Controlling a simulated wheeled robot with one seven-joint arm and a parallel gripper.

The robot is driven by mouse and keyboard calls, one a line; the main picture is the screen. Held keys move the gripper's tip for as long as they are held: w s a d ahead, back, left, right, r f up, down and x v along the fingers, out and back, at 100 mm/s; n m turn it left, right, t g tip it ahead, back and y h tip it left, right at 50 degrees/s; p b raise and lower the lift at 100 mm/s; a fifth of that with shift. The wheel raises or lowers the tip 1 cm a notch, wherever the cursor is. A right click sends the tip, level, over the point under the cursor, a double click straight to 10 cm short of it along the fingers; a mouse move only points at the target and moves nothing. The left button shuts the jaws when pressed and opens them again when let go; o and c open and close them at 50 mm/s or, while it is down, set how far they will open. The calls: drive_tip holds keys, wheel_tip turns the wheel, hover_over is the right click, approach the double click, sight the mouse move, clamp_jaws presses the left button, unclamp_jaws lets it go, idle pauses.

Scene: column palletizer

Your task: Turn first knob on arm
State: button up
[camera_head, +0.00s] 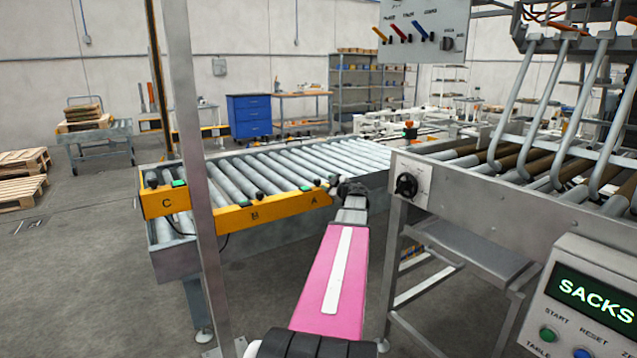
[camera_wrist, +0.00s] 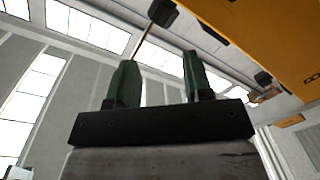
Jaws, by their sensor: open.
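A yellow bar (camera_head: 275,209) runs along the front of the roller conveyor, lettered C, B and A from left to right. Small dark knobs stand along it, one near the C end (camera_head: 152,181). My gripper (camera_head: 334,186) is at the bar's right end, by the letter A, small and partly blended with the dark parts there. In the wrist view its two green fingers (camera_wrist: 158,65) are apart with nothing between them. A black knob (camera_wrist: 162,12) on the yellow bar's underside or edge (camera_wrist: 240,30) shows beyond the fingertips, apart from them. Another dark knob (camera_wrist: 263,78) is to the right.
A grey panel (camera_head: 425,30) with coloured levers and a black knob hangs above. A metal frame (camera_head: 455,185) with a black round knob (camera_head: 406,184) stands close right of my arm. A SACKS display box (camera_head: 590,300) is at lower right. A grey post (camera_head: 190,150) stands left.

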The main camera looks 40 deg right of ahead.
sight(319, 180)
drive_tip(key=d+r+n+g+y, duration=0.1)
drive_tip(key=d+n+g+y, duration=0.2)
drive_tip(key=n, duration=1.4)
drive_tip(key=d+r+n+g+y, duration=0.2)
drive_tip(key=n+g+y, duration=0.1)
drive_tip(key=n, duration=1.3)
drive_tip(key=x, duration=1.1)
drive_tip(key=shift+w+d, duration=0.25)
drive_tip(key=c, duration=0.6)
